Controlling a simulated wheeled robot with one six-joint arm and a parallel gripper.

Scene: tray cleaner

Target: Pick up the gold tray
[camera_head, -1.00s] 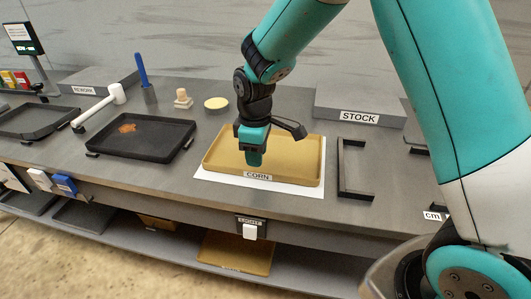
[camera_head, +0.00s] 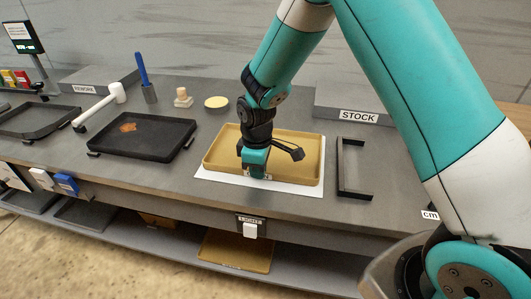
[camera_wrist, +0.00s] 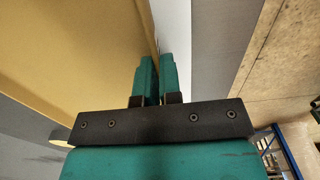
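The gold tray (camera_head: 300,160) lies flat on a white sheet (camera_head: 223,183) on the grey bench. It also fills the upper left of the wrist view (camera_wrist: 65,55). My gripper (camera_head: 256,174) is down at the middle of the tray's front wall and covers most of its label. In the wrist view my gripper's two green fingers (camera_wrist: 158,78) stand close together, one on each side of the thin tray wall. They look shut on the wall, though the contact itself is partly hidden. The tray shows no visible lift from the sheet.
A black tray (camera_head: 145,150) with an orange-brown patch is to the left. A black bracket frame (camera_head: 345,167) stands close on the right. A STOCK block (camera_head: 350,105) is behind.

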